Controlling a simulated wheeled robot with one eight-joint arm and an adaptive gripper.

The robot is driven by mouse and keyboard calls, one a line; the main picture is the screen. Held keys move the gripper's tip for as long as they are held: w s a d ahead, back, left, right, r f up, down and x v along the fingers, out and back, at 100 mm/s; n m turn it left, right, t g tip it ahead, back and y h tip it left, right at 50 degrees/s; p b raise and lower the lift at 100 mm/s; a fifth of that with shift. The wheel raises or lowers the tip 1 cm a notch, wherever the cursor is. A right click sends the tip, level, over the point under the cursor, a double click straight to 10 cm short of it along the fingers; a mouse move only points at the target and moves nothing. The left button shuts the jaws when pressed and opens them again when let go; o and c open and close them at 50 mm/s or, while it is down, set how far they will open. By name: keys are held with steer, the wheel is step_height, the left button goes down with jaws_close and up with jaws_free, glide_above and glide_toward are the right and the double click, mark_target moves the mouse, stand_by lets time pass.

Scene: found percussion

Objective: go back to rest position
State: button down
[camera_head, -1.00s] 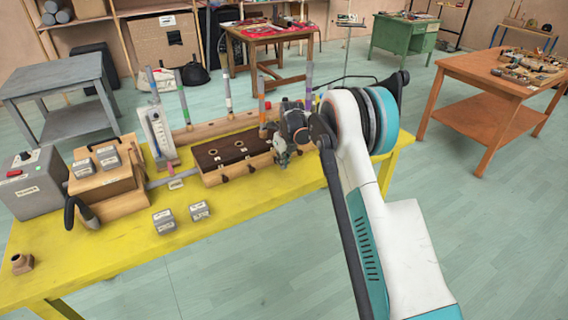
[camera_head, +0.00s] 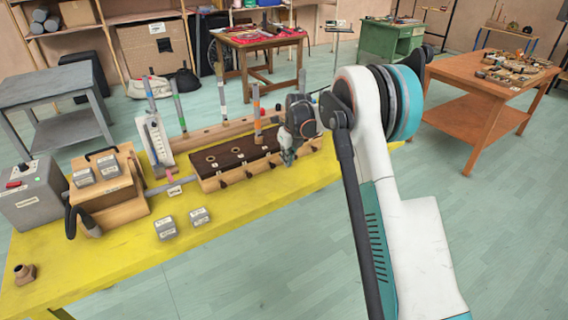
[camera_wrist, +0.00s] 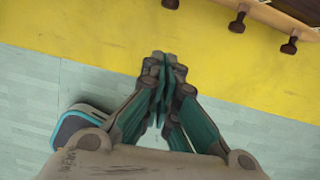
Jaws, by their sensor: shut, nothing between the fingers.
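My gripper (camera_head: 288,156) is at the right end of the dark-topped wooden block with holes (camera_head: 236,158), above the yellow table (camera_head: 130,262) in the head view. In the wrist view my gripper (camera_wrist: 163,62) is shut with its fingertips together and nothing between them. Below the fingertips lie the yellow table's edge (camera_wrist: 215,75) and the pale green floor. Part of the wooden block with dark pegs (camera_wrist: 290,20) shows at the top right of the wrist view, apart from the fingers.
On the yellow table stand a grey box (camera_head: 32,196), a wooden case (camera_head: 108,187), two small labelled blocks (camera_head: 165,227) and (camera_head: 199,216), a white upright panel (camera_head: 156,141) and several rods. An orange-brown table (camera_head: 478,98) stands at the right. The floor in front is clear.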

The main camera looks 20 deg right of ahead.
steer(key=s+a+r+n+t, duration=0.2)
steer(key=s+r+n, duration=1.3)
steer(key=s+r, duration=0.7)
steer(key=s+a+f+n+t+h, duration=0.1)
steer(key=s+n+t, duration=0.1)
steer(key=s+n, duration=1.4)
steer(key=s, duration=0.9)
steer(key=shift+f+n+t, duration=0.3)
steer(key=shift+f, duration=0.05)
steer(key=shift+a, duration=0.1)
stand_by(0.9)
